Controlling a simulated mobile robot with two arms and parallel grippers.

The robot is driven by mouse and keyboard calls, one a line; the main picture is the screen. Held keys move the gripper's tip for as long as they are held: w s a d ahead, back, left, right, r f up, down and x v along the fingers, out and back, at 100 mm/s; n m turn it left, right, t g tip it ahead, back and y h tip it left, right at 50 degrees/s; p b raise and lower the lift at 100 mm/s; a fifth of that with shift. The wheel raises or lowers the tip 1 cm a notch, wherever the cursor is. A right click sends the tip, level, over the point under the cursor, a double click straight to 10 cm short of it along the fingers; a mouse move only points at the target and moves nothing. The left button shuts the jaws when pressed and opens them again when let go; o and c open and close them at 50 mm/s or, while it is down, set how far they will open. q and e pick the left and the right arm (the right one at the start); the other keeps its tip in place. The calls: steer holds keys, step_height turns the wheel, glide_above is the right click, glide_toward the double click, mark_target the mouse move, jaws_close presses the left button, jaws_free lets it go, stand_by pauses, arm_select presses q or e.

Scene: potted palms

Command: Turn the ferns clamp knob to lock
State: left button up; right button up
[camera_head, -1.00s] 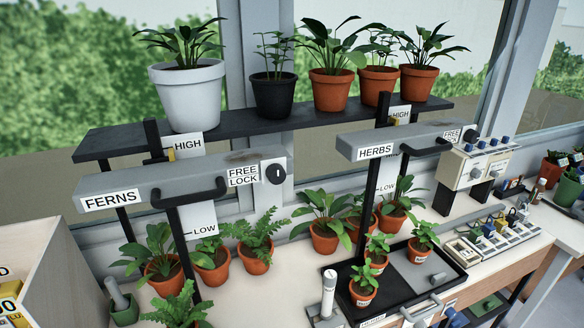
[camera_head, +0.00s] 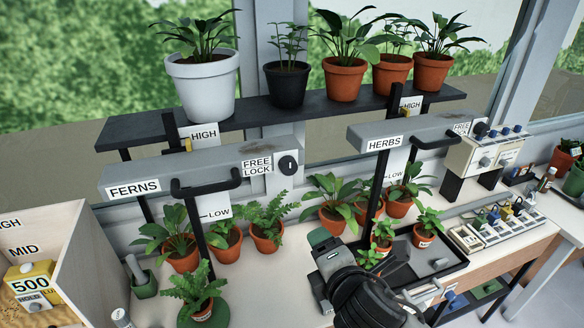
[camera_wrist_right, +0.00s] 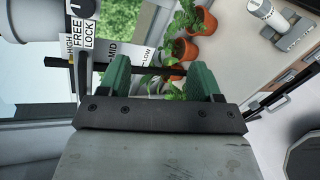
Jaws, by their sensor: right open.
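The ferns lamp bar (camera_head: 215,165) is a long grey bar labelled FERNS. Its clamp knob (camera_head: 289,165) is a round black dial with a light mark, at the right end beside the FREE / LOCK label (camera_head: 257,166). The mark looks roughly upright. My right gripper (camera_head: 320,240) is below and right of the knob, apart from it. In the right wrist view its green fingers (camera_wrist_right: 162,78) are spread with nothing gripped. A black knob (camera_wrist_right: 77,5) and FREE LOCK label show there at upper left, partly cut off. My left gripper is not in view.
A black handle (camera_head: 206,187) juts out in front of the ferns bar. The similar herbs bar (camera_head: 405,134) is to the right. Potted ferns (camera_head: 268,222) stand below, and a black tray (camera_head: 440,262) with small pots lies near my right arm. A shelf above holds several pots.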

mark_target(291, 169)
steer(key=w+a+r+n+t+y+p, duration=0.1)
steer(key=w+r+n, duration=0.1)
steer(key=w+n, duration=0.2)
steer(key=w+a+r+n+t+y+p, duration=0.1)
steer(key=w+a+r+n, duration=0.1)
steer(key=w+n, duration=0.3)
steer(key=w+a+r+n+t+y+p, duration=0.1)
steer(key=w+a+r+n, duration=0.1)
steer(key=w+r+n, duration=0.1)
steer(key=shift+w+a+r+n+p, duration=0.1)
steer(key=shift+w+r+n+p, duration=0.05)
steer(key=shift+w+n, duration=0.25)
steer(key=shift+w+a+r+n+p, duration=0.1)
steer(key=shift+w+r+n+p, duration=0.05)
steer(key=shift+w+n, duration=0.2)
steer(key=shift+x, duration=0.85)
steer(key=shift+f, duration=0.1)
steer(key=c, duration=0.9)
